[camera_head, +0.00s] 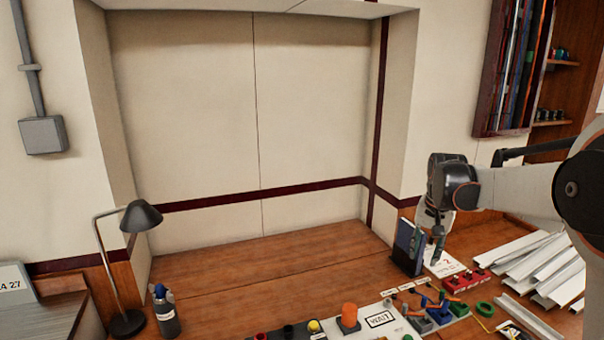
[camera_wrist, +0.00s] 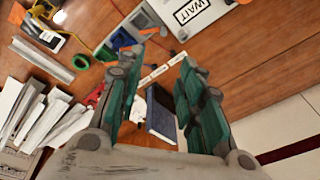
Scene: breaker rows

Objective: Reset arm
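My gripper (camera_head: 437,254) hangs down at the right in the head view, at the end of my pale grey arm, beside a dark blue upright book (camera_head: 408,247) and over a white sheet (camera_head: 445,264). I cannot tell its exact height above the bench. In the wrist view the two green-padded fingers of my gripper (camera_wrist: 158,62) are spread apart, with nothing held between them. The blue book (camera_wrist: 161,112) shows beyond the gap between the fingers.
The wooden bench (camera_head: 260,270) is mostly clear at centre. White trunking lengths (camera_head: 545,262) lie right. A red block (camera_head: 466,281), a green tape roll (camera_head: 485,309), an orange cylinder (camera_head: 349,315) and a WAIT sign (camera_head: 380,319) are at front. A lamp (camera_head: 127,322) and bottle (camera_head: 166,313) stand left.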

